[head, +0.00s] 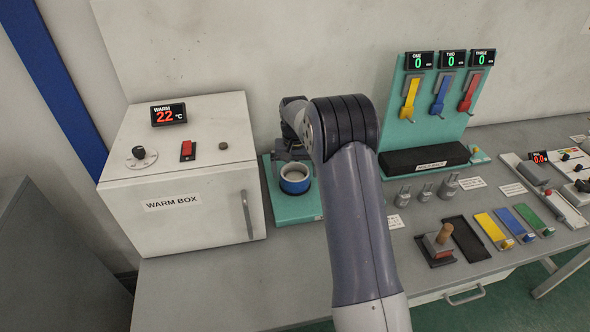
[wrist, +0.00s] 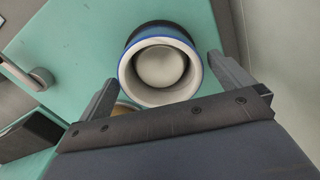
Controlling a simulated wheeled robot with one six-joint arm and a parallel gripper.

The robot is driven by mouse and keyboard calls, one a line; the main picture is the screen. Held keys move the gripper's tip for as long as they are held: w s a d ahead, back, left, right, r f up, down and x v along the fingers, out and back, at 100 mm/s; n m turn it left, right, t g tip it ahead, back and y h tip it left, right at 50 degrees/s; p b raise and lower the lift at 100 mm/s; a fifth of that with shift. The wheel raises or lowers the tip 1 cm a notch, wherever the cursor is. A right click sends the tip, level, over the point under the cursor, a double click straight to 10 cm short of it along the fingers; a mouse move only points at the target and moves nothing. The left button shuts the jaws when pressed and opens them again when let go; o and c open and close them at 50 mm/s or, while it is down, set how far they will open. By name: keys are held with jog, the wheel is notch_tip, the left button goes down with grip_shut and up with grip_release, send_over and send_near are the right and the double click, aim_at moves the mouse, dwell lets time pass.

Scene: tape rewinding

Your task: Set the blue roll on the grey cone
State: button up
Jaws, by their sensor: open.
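The blue roll (head: 295,184) stands on the teal base right of the warm box in the head view. In the wrist view the roll (wrist: 128,77) shows a blue outer edge and a thick pale rim. A pale grey rounded form (wrist: 160,67), which looks like the top of the grey cone, fills its middle, so the roll appears to sit around it. How far down it sits cannot be told. My gripper (wrist: 160,70) is open, with one finger on each side of the roll and visible gaps. In the head view my arm partly hides the gripper.
The warm box (head: 180,225) stands close on the left of the teal base (head: 305,210). To the right are a teal board (head: 440,110) with three coloured levers, small metal weights (head: 425,192) and a wooden-handled block (head: 438,245). A tan object (wrist: 124,108) shows partly behind the left finger.

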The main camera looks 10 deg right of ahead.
notch_tip(320, 180, up, 13)
jog(key=shift+b, duration=0.35)
jog(key=shift+r, duration=0.1)
dwell(0.3)
notch_tip(320, 180, down, 13)
jog(key=shift+f+p, duration=0.1)
jog(key=shift+p, duration=0.25)
jog(key=shift+r, duration=0.45)
jog(key=shift+f, duration=0.1)
